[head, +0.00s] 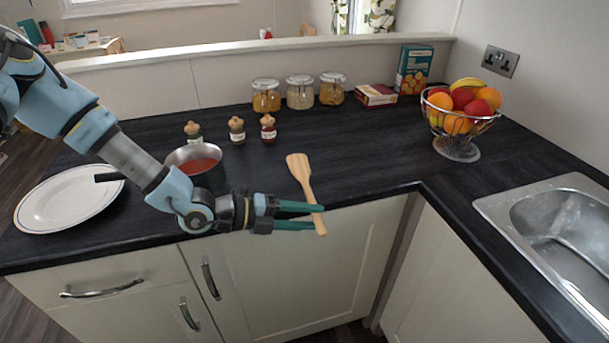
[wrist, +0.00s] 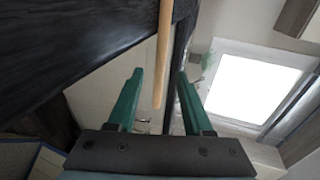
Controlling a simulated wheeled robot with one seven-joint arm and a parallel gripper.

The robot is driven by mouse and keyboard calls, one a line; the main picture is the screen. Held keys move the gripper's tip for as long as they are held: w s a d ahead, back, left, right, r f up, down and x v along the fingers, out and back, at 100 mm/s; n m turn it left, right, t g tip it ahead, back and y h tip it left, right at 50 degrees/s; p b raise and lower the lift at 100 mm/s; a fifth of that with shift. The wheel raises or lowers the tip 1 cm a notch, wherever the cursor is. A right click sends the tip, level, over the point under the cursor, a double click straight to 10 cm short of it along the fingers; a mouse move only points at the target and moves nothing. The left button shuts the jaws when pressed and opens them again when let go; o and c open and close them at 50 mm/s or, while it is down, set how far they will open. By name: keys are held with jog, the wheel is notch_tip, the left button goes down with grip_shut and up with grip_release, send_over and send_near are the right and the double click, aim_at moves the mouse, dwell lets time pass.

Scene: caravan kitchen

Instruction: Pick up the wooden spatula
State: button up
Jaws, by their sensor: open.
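The wooden spatula (head: 302,175) lies on the dark countertop, its flat head toward the back and its handle sticking out past the front edge. My gripper (head: 318,216) is open, its green fingers pointing right at the overhanging handle end. In the wrist view the spatula handle (wrist: 162,60) hangs down between the two spread fingertips of my gripper (wrist: 160,78), with gaps visible on both sides. The head of the spatula is out of the wrist view.
A saucepan (head: 197,163) with red sauce and a white plate (head: 70,198) stand left. Spice jars (head: 237,130) are behind. A fruit bowl (head: 458,120) and sink (head: 560,225) are at right. The counter (head: 380,160) right of the spatula is clear.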

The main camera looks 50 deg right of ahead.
jog(key=shift+s+d+f, duration=0.15)
jog(key=shift+s+d, duration=0.05)
jog(key=shift+d, duration=0.05)
jog(key=shift+c, duration=0.3)
grip_shut()
dwell(1.0)
